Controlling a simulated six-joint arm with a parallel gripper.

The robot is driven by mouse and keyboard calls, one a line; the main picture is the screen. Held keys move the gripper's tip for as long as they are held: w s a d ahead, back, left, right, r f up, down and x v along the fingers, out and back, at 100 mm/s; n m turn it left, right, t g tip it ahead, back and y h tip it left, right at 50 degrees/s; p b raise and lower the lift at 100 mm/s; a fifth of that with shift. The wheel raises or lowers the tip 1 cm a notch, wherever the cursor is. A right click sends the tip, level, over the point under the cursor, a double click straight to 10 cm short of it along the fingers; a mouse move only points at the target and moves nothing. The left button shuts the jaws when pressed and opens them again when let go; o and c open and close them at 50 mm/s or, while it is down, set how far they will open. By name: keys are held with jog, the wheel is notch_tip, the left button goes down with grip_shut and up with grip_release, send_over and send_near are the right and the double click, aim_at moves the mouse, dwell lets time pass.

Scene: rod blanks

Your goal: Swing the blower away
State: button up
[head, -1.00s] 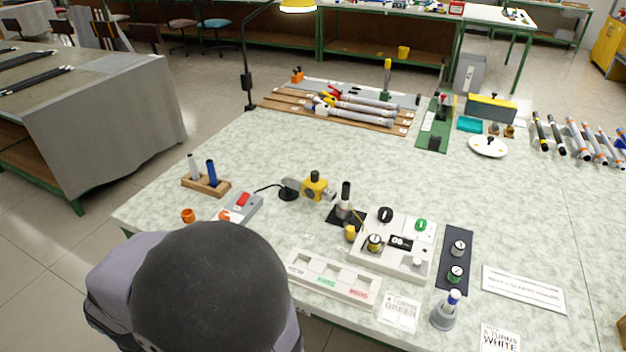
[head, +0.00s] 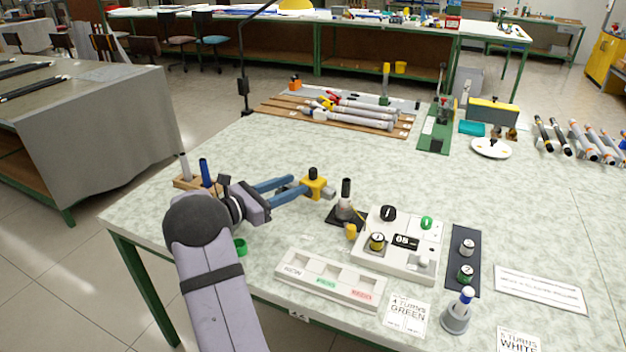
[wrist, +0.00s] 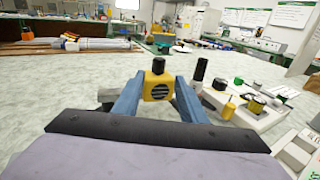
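The blower (head: 314,183) is a small yellow block with a black knob on top and a short grey nozzle pointing right in the head view. It stands on the table left of the black-based post (head: 345,212). In the wrist view the blower (wrist: 159,90) shows its dark slotted face, centred between my two blue fingers. My gripper (head: 297,186) reaches it from the left. The fingers are spread, one on each side, with tips close to the block; a slim gap seems to show, and contact is unclear. The blower's grey base and cable are hidden behind my gripper.
A white panel (head: 372,262) with knobs and a counter stands to the right. A labelled tray (head: 330,283) lies in front. A wooden holder with two rods (head: 186,182) is close behind my wrist. A green ring (head: 240,247) lies beside my arm.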

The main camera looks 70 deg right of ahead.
aim_at(313, 174)
jog(key=shift+h, duration=0.3)
jog(key=shift+r+p+x, duration=0.2)
jog(key=shift+p+x, duration=0.1)
jog(key=shift+x, duration=3.8)
jog(key=shift+w, duration=0.1)
grip_shut()
